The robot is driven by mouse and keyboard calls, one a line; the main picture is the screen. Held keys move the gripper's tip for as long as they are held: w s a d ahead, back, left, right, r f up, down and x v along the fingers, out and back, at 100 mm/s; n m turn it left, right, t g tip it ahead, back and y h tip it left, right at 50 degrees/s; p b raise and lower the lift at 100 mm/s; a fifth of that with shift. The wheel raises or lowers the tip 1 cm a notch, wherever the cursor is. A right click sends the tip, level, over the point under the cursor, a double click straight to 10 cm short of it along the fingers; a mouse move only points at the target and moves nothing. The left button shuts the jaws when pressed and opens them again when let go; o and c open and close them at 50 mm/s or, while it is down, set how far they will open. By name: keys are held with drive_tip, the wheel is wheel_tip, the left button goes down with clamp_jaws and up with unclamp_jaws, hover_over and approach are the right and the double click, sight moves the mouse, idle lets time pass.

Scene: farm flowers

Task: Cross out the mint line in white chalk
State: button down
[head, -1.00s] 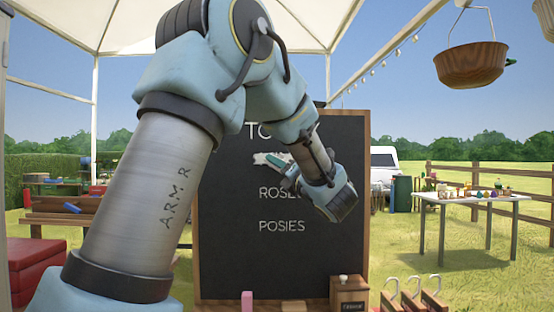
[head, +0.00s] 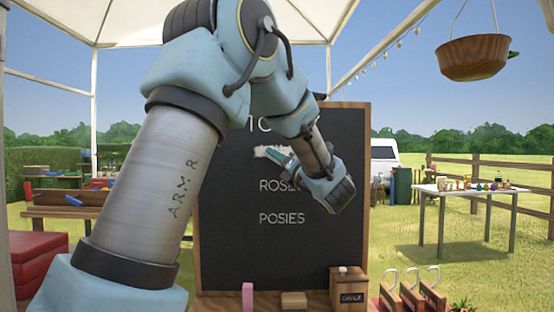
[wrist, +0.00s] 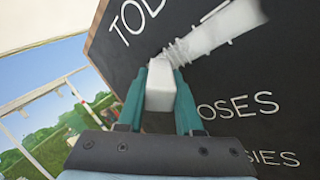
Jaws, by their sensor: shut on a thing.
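The black chalkboard (head: 230,250) stands upright in a wooden frame, with white lettering. A heading starting "TO" (head: 262,124) is partly behind my arm. Below it a thick white smear (head: 268,152) covers a line, so its word cannot be read. ROSES (head: 277,186) and POSIES (head: 282,218) stand lower and are not struck through. My gripper (wrist: 160,88), with teal fingers, is shut on a white chalk stick (wrist: 160,86). The chalk tip is at the left end of the smear, which shows in the wrist view (wrist: 225,28); contact cannot be told.
Below the board stand a pink stick (head: 247,297), a small brown block (head: 293,300) and a wooden box labelled chalk (head: 348,288). Wooden holders with hooks (head: 410,296) stand at the right. A wooden basket (head: 472,60) hangs upper right.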

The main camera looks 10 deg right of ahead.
drive_tip(key=shift+w+d, duration=0.1)
drive_tip(key=shift+w, duration=0.3)
drive_tip(key=shift+d+b, duration=0.1)
drive_tip(key=shift+b, duration=0.2)
drive_tip(key=shift+s+d+f+b, duration=0.1)
drive_tip(key=shift+s+d+b, duration=0.1)
drive_tip(key=shift+d+b, duration=0.35)
drive_tip(key=d, duration=0.1)
drive_tip(key=d+b, duration=0.1)
drive_tip(key=shift+s+d, duration=0.3)
drive_tip(key=shift+b, duration=0.95)
drive_tip(key=shift+w, duration=0.1)
